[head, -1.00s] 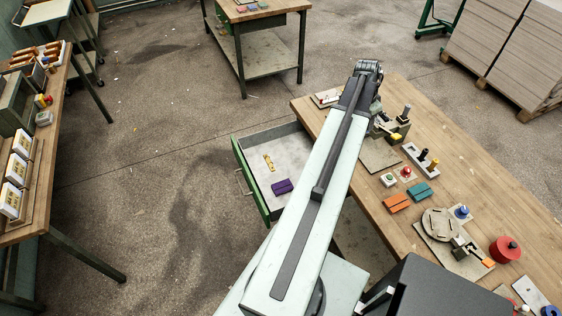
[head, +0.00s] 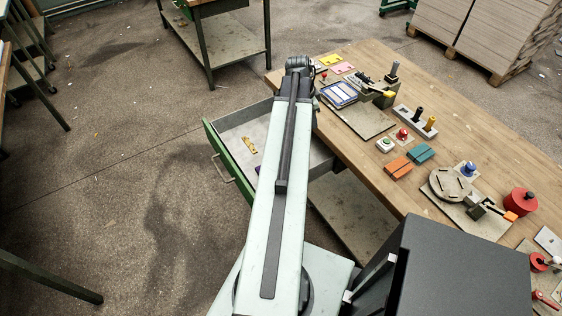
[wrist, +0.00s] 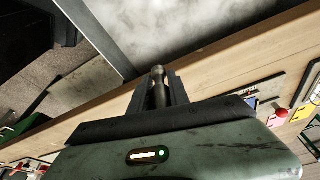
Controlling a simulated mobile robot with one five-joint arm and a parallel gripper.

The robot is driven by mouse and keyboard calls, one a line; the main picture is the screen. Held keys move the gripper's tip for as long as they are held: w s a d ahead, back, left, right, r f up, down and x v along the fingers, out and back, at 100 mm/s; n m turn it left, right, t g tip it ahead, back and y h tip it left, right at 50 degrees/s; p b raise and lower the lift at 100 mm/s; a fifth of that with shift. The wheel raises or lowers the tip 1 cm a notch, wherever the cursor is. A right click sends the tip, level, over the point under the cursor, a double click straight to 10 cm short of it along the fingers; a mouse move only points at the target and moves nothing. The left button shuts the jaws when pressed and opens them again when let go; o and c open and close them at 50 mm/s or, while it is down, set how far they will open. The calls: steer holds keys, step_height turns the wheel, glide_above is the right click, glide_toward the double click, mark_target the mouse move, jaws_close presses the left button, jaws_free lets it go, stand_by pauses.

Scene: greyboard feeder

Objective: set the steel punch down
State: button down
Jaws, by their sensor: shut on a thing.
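The steel punch (wrist: 158,93) is a dark, round-ended cylinder in the wrist view. My gripper (wrist: 159,78) is shut on it, one finger on each side. The punch's lower part is hidden by the gripper body. In the head view my arm reaches to the far left end of the workbench (head: 470,130), and its wrist hides the fingers and the punch. A pale holder block (head: 414,121) on the bench carries a black punch (head: 417,114) and a yellow one (head: 430,123).
A green drawer (head: 232,177) stands open left of the bench, with a yellow piece (head: 249,145) inside. A lever press (head: 380,92), a blue-framed tray (head: 340,95), orange (head: 398,167) and teal blocks (head: 421,154) and a round turntable (head: 450,184) occupy the bench. Bare wood lies along its far side.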

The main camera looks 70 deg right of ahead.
steer(key=shift+m, duration=0.7)
steer(key=a+f+b, duration=0.1)
steer(key=f+b, duration=0.4)
steer(key=f, duration=0.1)
steer(key=w+a+f+b, duration=0.1)
steer(key=f+b, duration=0.4)
steer(key=f, duration=0.1)
steer(key=w+a+f+b, duration=0.1)
steer(key=f+b, duration=0.4)
steer(key=f, duration=0.1)
steer(key=shift+w+a, duration=0.2)
steer(key=shift+a, duration=0.1)
steer(key=shift+r, duration=0.3)
steer(key=shift+f, duration=0.15)
steer(key=c, duration=1.2)
jaws_free()
steer(key=shift+c, duration=0.2)
steer(key=p+v, duration=1.2)
steer(key=shift+w, duration=0.15)
